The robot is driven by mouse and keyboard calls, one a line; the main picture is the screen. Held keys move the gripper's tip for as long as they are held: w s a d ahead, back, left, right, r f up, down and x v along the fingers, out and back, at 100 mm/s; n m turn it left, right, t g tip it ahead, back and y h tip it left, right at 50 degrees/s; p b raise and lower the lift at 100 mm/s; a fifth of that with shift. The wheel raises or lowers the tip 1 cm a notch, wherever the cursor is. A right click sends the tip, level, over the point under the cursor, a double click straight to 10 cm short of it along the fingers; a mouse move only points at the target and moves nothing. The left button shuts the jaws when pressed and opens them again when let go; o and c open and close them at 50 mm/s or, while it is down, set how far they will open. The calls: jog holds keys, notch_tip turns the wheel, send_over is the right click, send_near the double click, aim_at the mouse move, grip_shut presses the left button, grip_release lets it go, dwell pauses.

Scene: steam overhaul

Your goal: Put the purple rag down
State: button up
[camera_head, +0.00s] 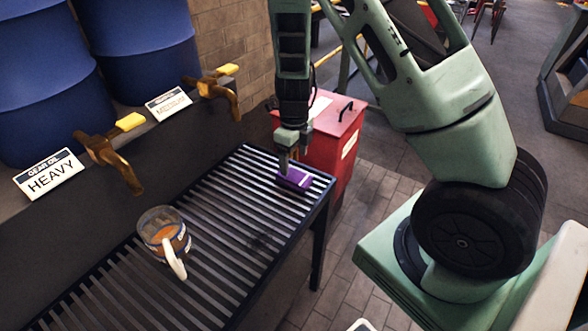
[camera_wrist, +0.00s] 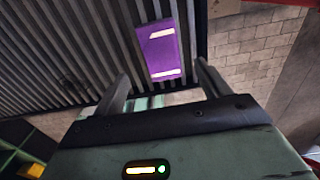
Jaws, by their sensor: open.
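The purple rag (camera_head: 294,179) lies on the slatted metal rack (camera_head: 215,237), near its far right corner. In the wrist view the rag (camera_wrist: 158,51) appears as a flat purple rectangle with pale stripes, lying on the slats. My gripper (camera_head: 286,166) is directly above the rag in the head view, pointing down. In the wrist view the fingers of my gripper (camera_wrist: 161,83) are spread apart with nothing held between them, and the rag is beyond their tips. Whether a fingertip touches the rag is hard to tell.
A glass mug (camera_head: 163,233) with orange-brown liquid stands on the rack's left part. Brass taps with yellow handles (camera_head: 130,122) jut out above the rack, below blue barrels (camera_head: 145,45). A red bin (camera_head: 333,143) stands behind the rack's right end. The rack's middle is clear.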

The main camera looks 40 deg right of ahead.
aim_at(294, 175)
notch_tip(294, 175, up, 5)
jog(key=s+a+r+n+y, duration=0.1)
jog(key=s+a+r+n, duration=0.35)
jog(key=a+n, duration=0.5)
jog(key=s+a+r+n+y, duration=0.1)
jog(key=s+a+r+n, duration=0.35)
jog(key=a+n, duration=0.5)
jog(key=s+a+r+n, duration=0.2)
jog(key=s+n, duration=0.5)
jog(key=n, duration=0.3)
jog(key=s+a+r+n+h, duration=0.1)
jog(key=s+a+r+n, duration=0.1)
jog(key=s+n, duration=0.6)
jog(key=a+n, duration=0.1)
jog(key=n, duration=0.1)
jog(key=shift+r+n, duration=0.15)
jog(key=shift+n, duration=0.25)
jog(key=shift+a, duration=0.1)
